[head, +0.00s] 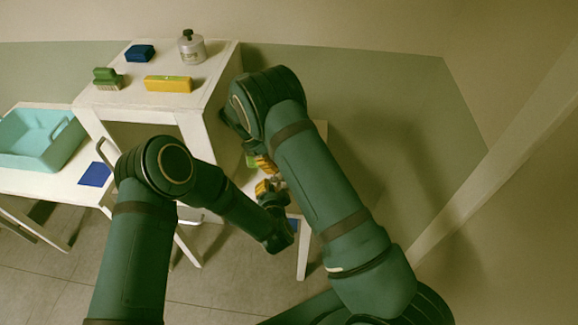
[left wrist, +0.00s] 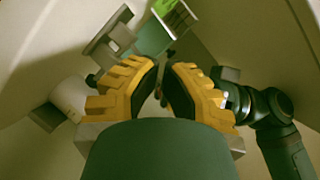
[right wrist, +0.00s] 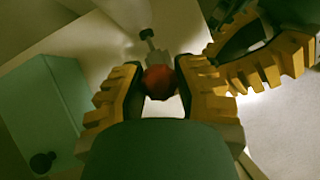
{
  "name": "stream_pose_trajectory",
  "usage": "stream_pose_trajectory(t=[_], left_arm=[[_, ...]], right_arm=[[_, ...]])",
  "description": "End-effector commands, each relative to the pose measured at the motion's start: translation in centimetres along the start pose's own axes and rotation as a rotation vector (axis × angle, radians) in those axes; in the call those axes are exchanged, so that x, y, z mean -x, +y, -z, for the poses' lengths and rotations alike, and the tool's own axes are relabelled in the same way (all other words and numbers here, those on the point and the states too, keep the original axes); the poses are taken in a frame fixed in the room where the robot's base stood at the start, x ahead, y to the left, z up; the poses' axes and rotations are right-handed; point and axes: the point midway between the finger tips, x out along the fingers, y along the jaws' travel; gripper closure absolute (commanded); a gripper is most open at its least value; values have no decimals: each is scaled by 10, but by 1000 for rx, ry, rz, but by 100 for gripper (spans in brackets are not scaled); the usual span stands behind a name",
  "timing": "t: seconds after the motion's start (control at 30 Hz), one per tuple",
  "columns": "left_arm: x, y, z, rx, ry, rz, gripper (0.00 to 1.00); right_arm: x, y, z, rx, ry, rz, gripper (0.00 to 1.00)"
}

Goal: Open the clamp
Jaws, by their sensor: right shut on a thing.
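A red knob (right wrist: 159,82) sits between the fingertips of my right gripper (right wrist: 157,88), which is shut on it. A thin rod with a dark end (right wrist: 150,38) runs up from the knob; I take these as parts of the clamp. In the left wrist view, a grey angular piece (left wrist: 112,42) and a green block (left wrist: 172,18) lie beyond the fingertips of my left gripper (left wrist: 162,78). Its fingertips are close together, and whether they grip something is unclear. In the head view my left gripper (head: 268,188) is just below the right one; the arms hide most of the clamp.
A teal tray (head: 40,140) and a blue patch (head: 94,174) are on the lower left table. My two grippers are very close together.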

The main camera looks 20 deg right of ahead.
Motion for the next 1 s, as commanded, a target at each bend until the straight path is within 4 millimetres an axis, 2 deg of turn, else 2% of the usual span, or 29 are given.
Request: stream_pose_trajectory(t=[0.03, 0.1, 0.23, 0.4, 0.57, 0.77, 1.0], left_arm=[[3, 10, 15, -78, 13, 47, 100], [8, 19, 32, -195, 13, 122, 100], [22, 34, 56, -387, -11, 248, 100], [40, 47, 73, -565, -66, 358, 100], [48, 51, 78, -640, -97, 403, 100], [31, 43, 79, -649, -106, 410, 100], [-8, 26, 80, -647, -105, 409, 100]], right_arm=[[-2, -3, 2, 4, -1, 5, 100], [-2, -3, 2, 4, -1, 5, 100], [-3, -3, 2, 4, -1, 5, 100], [-3, -3, 2, 4, -1, 5, 100], [-3, -3, 2, 4, -1, 6, 100], [-3, -3, 2, 4, -2, 6, 100], [-3, -3, 2, 4, -2, 6, 100]])
